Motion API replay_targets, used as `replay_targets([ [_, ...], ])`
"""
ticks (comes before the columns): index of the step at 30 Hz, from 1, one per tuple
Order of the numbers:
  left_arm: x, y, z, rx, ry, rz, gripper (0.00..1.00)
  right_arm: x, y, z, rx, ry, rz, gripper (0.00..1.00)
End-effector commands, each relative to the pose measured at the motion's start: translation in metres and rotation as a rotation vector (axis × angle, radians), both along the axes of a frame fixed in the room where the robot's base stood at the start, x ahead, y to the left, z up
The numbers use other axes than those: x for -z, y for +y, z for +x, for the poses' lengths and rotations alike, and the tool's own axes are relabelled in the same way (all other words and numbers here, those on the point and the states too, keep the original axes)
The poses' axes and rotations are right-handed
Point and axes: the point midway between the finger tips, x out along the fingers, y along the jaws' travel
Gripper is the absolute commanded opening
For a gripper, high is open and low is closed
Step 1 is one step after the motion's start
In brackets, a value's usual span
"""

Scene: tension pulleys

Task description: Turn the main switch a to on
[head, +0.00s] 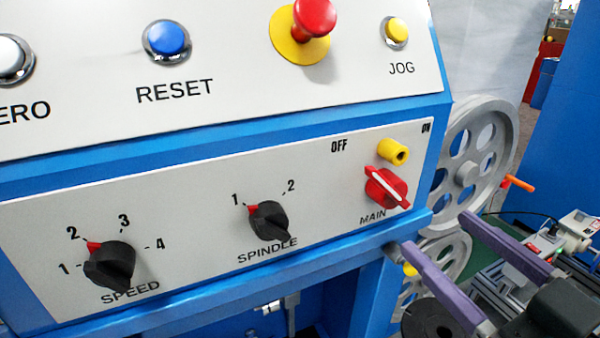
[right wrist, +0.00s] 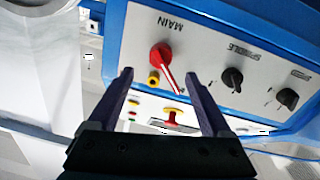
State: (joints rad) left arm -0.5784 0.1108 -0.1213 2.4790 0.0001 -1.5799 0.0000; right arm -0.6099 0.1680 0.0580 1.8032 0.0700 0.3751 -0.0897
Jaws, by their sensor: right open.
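The main switch (head: 386,187) is a red knob with a white bar, on the right of the lower panel above the word MAIN. Its bar slants from upper left to lower right, and its upper-left end points toward the OFF mark (head: 339,146). The ON mark (head: 426,128) is at the panel's upper right corner. My right gripper (head: 435,235) is open and empty, below and right of the switch, apart from it. In the right wrist view the switch (right wrist: 160,56) shows beyond and between my open fingertips (right wrist: 158,77). My left gripper is not in view.
A yellow cylinder (head: 393,152) sticks out just above the switch. The black spindle knob (head: 268,221) and speed knob (head: 110,265) are to the left. A red mushroom button (head: 314,17) is above. A grey spoked wheel (head: 480,150) stands right of the panel.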

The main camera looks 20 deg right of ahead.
Motion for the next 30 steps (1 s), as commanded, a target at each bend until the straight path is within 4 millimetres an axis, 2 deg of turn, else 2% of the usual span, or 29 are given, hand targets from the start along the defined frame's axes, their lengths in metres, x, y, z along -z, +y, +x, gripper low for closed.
replay_targets([
  [9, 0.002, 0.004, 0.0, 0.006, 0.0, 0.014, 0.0, -0.002, 0.002, 0.059, -0.001, -0.004, 0.0, 0.83],
  [15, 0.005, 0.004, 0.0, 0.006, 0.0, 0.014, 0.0, -0.001, 0.003, 0.085, -0.001, -0.001, 0.0, 0.83],
  [26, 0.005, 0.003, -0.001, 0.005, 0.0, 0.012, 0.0, -0.001, 0.003, 0.092, -0.002, 0.002, 0.0, 0.83],
  [30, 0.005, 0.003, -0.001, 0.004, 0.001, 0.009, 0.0, -0.002, 0.003, 0.092, -0.002, 0.002, 0.0, 0.7],
])
